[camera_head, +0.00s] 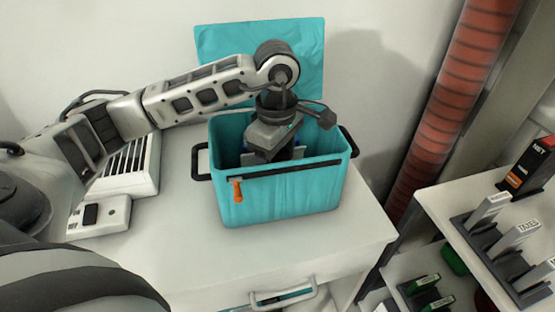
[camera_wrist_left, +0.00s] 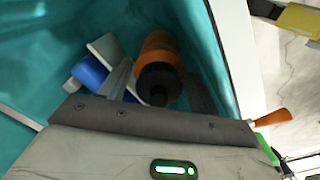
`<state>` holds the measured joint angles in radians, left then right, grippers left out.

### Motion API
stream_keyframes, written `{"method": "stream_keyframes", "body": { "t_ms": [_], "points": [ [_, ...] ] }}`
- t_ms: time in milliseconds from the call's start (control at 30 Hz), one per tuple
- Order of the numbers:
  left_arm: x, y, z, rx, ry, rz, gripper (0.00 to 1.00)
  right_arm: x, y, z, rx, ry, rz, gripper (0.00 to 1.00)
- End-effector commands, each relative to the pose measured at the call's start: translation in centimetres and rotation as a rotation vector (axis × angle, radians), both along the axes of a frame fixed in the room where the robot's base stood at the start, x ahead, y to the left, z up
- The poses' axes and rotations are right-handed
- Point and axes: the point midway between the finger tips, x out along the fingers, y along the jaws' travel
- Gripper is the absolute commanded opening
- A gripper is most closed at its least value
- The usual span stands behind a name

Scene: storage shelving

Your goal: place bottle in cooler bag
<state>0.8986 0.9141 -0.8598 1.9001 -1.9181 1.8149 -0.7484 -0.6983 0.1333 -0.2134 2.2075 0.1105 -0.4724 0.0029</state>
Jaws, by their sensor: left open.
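The teal cooler bag (camera_head: 285,190) stands on the white table with its lid raised at the back. My left gripper (camera_head: 272,150) reaches down into its opening; its fingertips are hidden there by the front wall. In the left wrist view an orange bottle (camera_wrist_left: 160,47) with a dark end lies inside the bag, between or just beyond my open fingers. Whether they touch it, I cannot tell. A blue and white item (camera_wrist_left: 90,70) lies beside it in the bag, to the left. My right gripper is not in view.
A white slatted device (camera_head: 135,165) and a switch box (camera_head: 98,215) stand left of the bag. A red ribbed column (camera_head: 450,105) rises behind on the right. A shelf (camera_head: 450,205) with labelled dividers stands at right. The tabletop in front of the bag is clear.

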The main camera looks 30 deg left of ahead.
Motion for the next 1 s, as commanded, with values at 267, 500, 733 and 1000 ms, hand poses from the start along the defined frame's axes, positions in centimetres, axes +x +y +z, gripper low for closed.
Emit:
{"method": "stream_keyframes", "body": {
  "t_ms": [267,500,733,1000],
  "points": [
    [0.0,0.0,5.9,-0.001,-0.008,0.0,0.62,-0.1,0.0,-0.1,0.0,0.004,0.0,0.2],
    [-0.1,0.0,10.3,0.0,-0.005,0.0,0.62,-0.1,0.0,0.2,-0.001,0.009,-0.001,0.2],
    [-0.2,0.0,11.4,0.0,-0.001,0.001,0.62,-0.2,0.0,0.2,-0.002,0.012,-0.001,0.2],
    [-0.2,0.0,11.4,0.0,-0.001,0.0,0.62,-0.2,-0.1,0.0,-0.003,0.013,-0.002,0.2]
  ]
}}
